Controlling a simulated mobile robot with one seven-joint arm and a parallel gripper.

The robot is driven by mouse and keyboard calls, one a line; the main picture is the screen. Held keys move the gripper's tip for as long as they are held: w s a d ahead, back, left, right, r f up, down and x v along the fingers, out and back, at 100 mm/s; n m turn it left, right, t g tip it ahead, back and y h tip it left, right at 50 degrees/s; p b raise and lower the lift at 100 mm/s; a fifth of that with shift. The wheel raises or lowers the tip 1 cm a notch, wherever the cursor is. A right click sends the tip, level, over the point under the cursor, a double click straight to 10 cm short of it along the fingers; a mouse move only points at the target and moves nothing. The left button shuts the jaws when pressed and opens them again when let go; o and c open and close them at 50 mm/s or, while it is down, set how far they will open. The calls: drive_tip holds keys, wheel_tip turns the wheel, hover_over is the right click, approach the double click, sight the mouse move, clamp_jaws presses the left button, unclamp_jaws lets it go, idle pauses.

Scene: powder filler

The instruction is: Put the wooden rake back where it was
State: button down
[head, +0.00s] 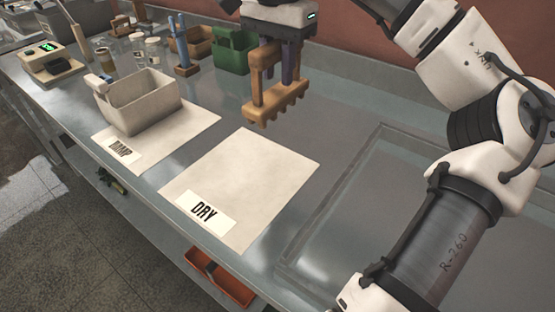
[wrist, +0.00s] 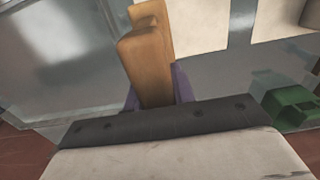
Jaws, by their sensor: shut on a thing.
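The wooden rake (head: 274,103) is a light brown piece with a row of short teeth along its bottom edge. My gripper (head: 284,66) is shut on its upper part and holds it upright, teeth down, over the back of the counter behind the DRY sheet. In the wrist view the rake (wrist: 150,62) shows from above between my purple fingers (wrist: 158,95). The teeth appear to hang above the counter, but I cannot tell the exact gap. No marked resting place for the rake is clear in these frames.
The white DRY sheet (head: 240,182) lies bare. A beige bin (head: 142,103) stands on the DAMP sheet (head: 190,128). A recessed basin (head: 400,200) lies to the right.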

sight(278, 89)
drive_tip(key=shift+w, duration=0.35)
drive_tip(key=shift+w+f, duration=0.1)
drive_tip(key=shift+f, duration=0.3)
wheel_tip(278, 89, down, 19)
drive_tip(key=p, duration=0.2)
drive_tip(key=shift+f+p, duration=0.15)
drive_tip(key=shift+p, duration=0.25)
drive_tip(key=c, duration=1.2)
unclamp_jaws()
drive_tip(key=shift+o, duration=0.2)
wheel_tip(278, 89, up, 12)
drive_tip(key=shift+r+b, duration=0.15)
drive_tip(key=shift+b, duration=0.8)
